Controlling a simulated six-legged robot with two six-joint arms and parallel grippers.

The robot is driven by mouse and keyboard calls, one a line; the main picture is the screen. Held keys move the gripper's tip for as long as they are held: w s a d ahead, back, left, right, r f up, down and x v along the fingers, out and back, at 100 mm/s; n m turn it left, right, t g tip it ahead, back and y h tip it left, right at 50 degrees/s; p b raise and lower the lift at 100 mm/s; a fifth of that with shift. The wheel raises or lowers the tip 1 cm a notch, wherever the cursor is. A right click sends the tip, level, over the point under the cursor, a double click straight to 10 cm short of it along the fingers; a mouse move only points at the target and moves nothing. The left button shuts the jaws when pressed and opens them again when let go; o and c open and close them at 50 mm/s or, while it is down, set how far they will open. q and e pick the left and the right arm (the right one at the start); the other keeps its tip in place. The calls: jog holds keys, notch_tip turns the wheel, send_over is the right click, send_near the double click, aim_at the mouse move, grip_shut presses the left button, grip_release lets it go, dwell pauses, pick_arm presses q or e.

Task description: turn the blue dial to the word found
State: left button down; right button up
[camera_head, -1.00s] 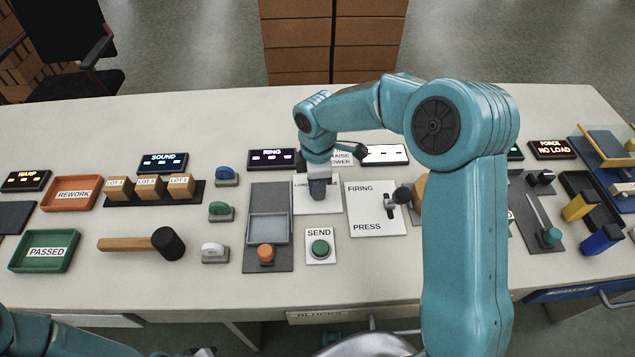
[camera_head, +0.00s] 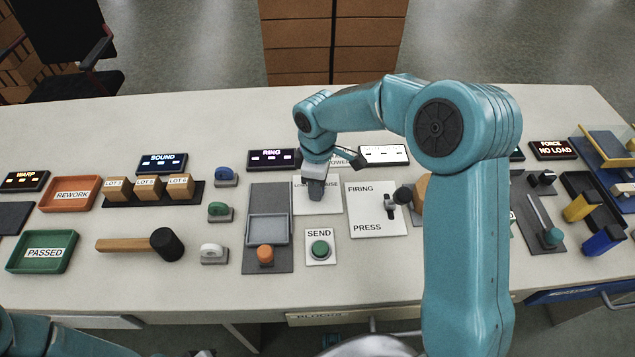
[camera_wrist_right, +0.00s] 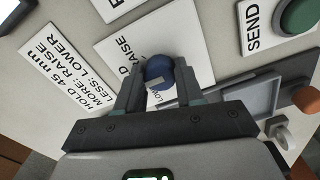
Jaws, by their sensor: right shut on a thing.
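The blue dial (camera_wrist_right: 160,72) sits on a white plate (camera_wrist_right: 190,30) lettered with words, of which "RAISE" and part of another word show in the right wrist view. My right gripper (camera_wrist_right: 158,85) is shut on the dial, one finger on each side. In the head view my right gripper (camera_head: 316,188) points down over the same plate (camera_head: 330,207) and hides the dial. My left gripper is not in view.
A SEND plate with a green button (camera_head: 320,249) and a FIRING/PRESS plate (camera_head: 375,222) lie close by. A grey tray (camera_head: 268,229) with an orange knob stands to the left. The table's front strip is mostly clear.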

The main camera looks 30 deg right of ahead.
jog(key=o, duration=1)
jog(key=shift+o, duration=0.2)
notch_tip(320, 180, up, 16)
jog(key=p, duration=0.2)
jog(key=shift+r, duration=0.15)
jog(key=shift+s, duration=0.15)
